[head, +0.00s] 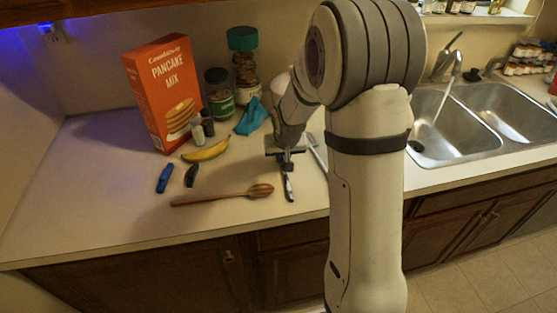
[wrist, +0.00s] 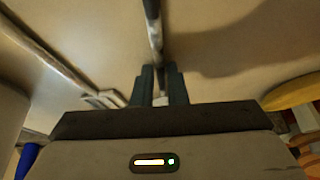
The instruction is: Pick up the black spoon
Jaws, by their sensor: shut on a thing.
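The black spoon (head: 289,188) shows as a slim dark, shiny piece at the front of the counter, pointing toward the front edge. My gripper (head: 287,164) is above its rear end and shut on it. In the wrist view, my gripper (wrist: 160,98) has both dark fingers closed around the thin handle of the black spoon (wrist: 155,35), which runs up out of the picture. The spoon's bowl is not clear. I cannot tell if the spoon is clear of the counter.
A wooden spoon (head: 225,195) lies just left of my gripper. A grey utensil (head: 318,152) lies close on the right. A banana (head: 206,151), a teal cloth (head: 251,117), a pancake mix box (head: 163,93) and jars (head: 219,94) stand or lie behind. The sink (head: 455,122) is right.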

